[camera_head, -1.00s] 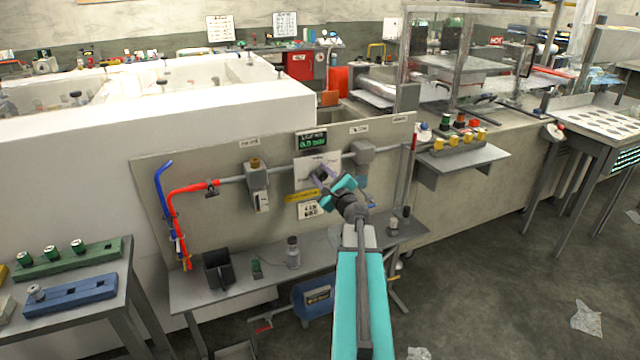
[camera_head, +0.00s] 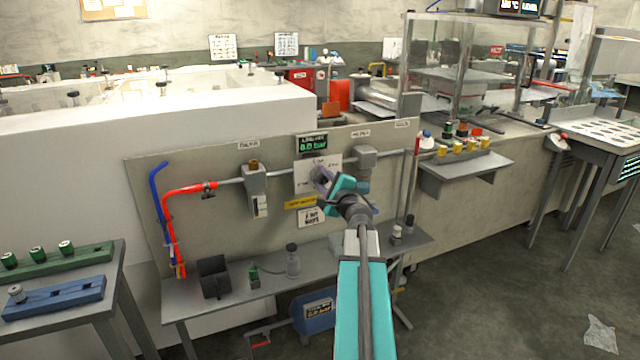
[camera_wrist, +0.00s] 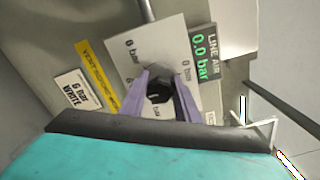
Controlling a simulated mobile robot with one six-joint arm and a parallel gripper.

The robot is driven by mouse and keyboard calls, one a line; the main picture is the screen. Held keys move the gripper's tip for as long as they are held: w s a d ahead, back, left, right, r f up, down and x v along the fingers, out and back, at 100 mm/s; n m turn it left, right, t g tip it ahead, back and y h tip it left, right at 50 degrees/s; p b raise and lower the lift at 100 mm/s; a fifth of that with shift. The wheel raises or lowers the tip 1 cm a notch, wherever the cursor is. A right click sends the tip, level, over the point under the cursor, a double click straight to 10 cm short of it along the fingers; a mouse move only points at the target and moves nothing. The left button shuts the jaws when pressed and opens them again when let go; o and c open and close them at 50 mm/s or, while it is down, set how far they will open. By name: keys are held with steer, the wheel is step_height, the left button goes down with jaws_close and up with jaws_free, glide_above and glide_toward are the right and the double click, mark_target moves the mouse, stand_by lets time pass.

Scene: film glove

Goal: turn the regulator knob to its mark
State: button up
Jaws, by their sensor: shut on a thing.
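The regulator knob (camera_wrist: 159,88) is a small dark knob in front of a white dial plate (camera_wrist: 165,45) with bar markings. My gripper (camera_wrist: 158,92) has its two purple fingers around the knob, shut on it, in the wrist view. In the head view my gripper (camera_head: 322,181) reaches the dial plate (camera_head: 304,176) on the grey panel, and hides the knob there. The green line air display (camera_wrist: 203,56) reads 0.0 bar; it also shows above the plate in the head view (camera_head: 312,145). The knob's mark cannot be made out clearly.
A yellow label (camera_head: 300,203) and a white "6 bar" sign (camera_head: 311,217) sit below the dial. A grey valve box (camera_head: 255,180) with red hose (camera_head: 185,190) is to the left. A shelf (camera_head: 270,286) holding a bottle (camera_head: 293,260) runs below the panel.

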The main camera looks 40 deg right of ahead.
steer(key=shift+w+r, duration=0.1)
steer(key=shift+w, duration=0.05)
steer(key=o, duration=1)
steer(key=shift+o, duration=0.2)
steer(key=shift+s+a, duration=0.1)
steer(key=shift+s, duration=0.2)
steer(key=b+v, duration=0.2)
steer(key=v, duration=0.6)
steer(key=shift+f, duration=0.25)
steer(key=b, duration=0.4)
steer(key=shift+s+a+r+b, duration=0.1)
steer(key=shift+s+a+b, duration=0.05)
steer(key=shift+s+b, duration=0.15)
